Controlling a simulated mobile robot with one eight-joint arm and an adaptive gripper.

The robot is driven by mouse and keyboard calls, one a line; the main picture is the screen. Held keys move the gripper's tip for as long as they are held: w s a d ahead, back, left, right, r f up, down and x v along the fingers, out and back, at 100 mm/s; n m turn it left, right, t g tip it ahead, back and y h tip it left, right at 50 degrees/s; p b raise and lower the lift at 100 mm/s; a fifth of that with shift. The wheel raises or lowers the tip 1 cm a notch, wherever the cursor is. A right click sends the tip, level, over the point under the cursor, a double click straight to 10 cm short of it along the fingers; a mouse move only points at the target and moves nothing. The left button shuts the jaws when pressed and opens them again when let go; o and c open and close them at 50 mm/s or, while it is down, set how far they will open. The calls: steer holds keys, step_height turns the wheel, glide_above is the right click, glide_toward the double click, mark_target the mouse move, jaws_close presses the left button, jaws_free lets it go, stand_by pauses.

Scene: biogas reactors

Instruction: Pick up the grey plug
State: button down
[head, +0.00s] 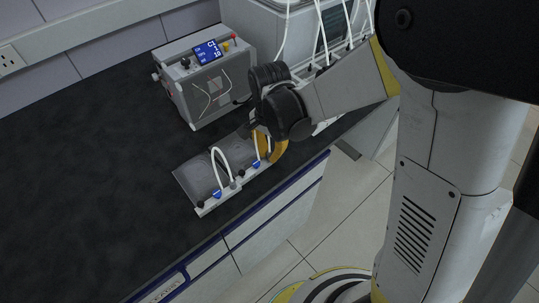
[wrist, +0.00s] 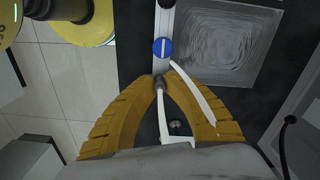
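The grey plug (wrist: 158,82) has a white tube running from it toward the palm in the wrist view. It sits between the two yellow fingertips of my gripper (wrist: 161,79). The fingers converge and appear closed on it, at the end of a white rail (wrist: 162,22) with a blue round knob (wrist: 162,47). In the head view my gripper (head: 268,158) is low over the right end of the reactor block (head: 197,176) on the bench. My fingers and wrist hide the held plug there.
A grey control box (head: 205,88) with a blue display stands behind on the dark bench (head: 90,175). A larger tank unit (head: 280,35) with white tubes stands beside it. White tubes arch over the block. The bench at left is clear; its front edge is close.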

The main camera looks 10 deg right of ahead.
mark_target(271, 152)
steer(key=shift+r, duration=0.15)
step_height(271, 152, up, 5)
steer(key=p, duration=0.2)
steer(key=shift+d+f+p, duration=0.15)
steer(key=shift+f+p, duration=0.05)
steer(key=shift+p, duration=0.1)
steer(key=s+d+r+p, duration=0.3)
steer(key=d+r, duration=0.3)
steer(key=d, duration=0.5)
steer(key=shift+s, duration=0.15)
steer(key=shift+r+p, duration=0.2)
steer(key=shift+p, duration=0.15)
steer(key=shift+r+p, duration=1.1)
steer(key=shift+r, duration=0.3)
steer(key=shift+r+p, duration=0.6)
steer(key=shift+r, duration=0.15)
